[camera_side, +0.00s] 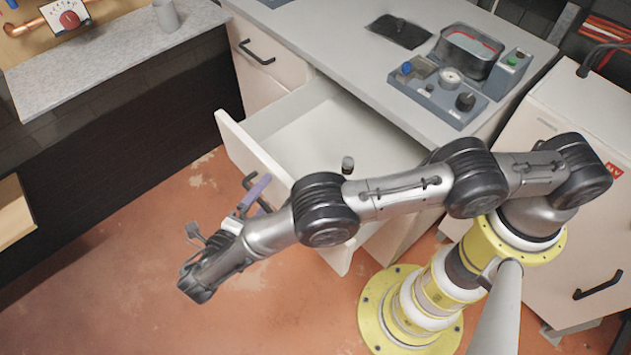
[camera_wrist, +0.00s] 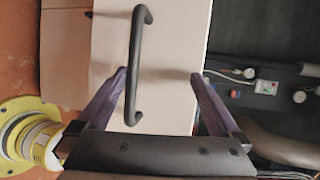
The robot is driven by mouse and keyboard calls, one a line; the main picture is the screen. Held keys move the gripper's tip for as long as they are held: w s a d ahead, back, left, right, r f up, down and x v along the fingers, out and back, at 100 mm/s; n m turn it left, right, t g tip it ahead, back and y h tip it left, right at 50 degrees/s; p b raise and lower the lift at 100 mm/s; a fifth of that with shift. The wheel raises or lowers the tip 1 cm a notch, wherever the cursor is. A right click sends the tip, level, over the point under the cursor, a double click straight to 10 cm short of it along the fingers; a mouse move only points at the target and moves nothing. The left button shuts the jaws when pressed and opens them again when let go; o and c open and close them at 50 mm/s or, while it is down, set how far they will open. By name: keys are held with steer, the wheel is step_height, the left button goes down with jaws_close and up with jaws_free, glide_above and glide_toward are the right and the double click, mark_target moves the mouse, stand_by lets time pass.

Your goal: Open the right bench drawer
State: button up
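The right bench drawer (camera_side: 310,125) is pulled well out from the bench in the side view, with its white inside showing. Its pale front (camera_wrist: 165,45) fills the middle of the wrist view. The black bar handle (camera_wrist: 137,65) on that front lies between my gripper's fingers, closer to the left one. My gripper (camera_wrist: 159,75) has its purple fingers spread apart, with a clear gap on the right side of the handle. In the side view my gripper (camera_side: 257,190) is at the drawer front, and my arm hides part of the drawer and handle.
A closed bench drawer with a black handle (camera_side: 257,52) is left of the open one. A white cabinet (camera_side: 570,105) stands at right. The reddish floor (camera_side: 120,250) before the drawer is clear.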

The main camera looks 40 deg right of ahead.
steer(key=s+d+r, duration=0.1)
steer(key=s+r, duration=0.2)
steer(key=r, duration=0.3)
steer(key=shift+d+r, duration=0.15)
steer(key=shift+r, duration=0.15)
steer(key=shift+h, duration=0.3)
steer(key=s+d+r, duration=0.1)
steer(key=s, duration=0.1)
steer(key=s+d+r, duration=0.1)
steer(key=s+d, duration=0.1)
steer(key=s+d+r, duration=0.1)
steer(key=s+d, duration=0.1)
steer(key=shift+s+d, duration=0.25)
steer(key=shift+s, duration=0.15)
steer(key=shift+c, duration=0.7)
steer(key=shift+r, duration=0.1)
steer(key=w+a+f, duration=0.3)
steer(key=w+a, duration=0.2)
steer(key=a, duration=0.3)
step_height(320, 180, down, 8)
steer(key=w+a, duration=0.1)
steer(key=x, duration=1.3)
steer(key=shift+d, duration=0.25)
steer(key=shift+m, duration=0.3)
jaws_close()
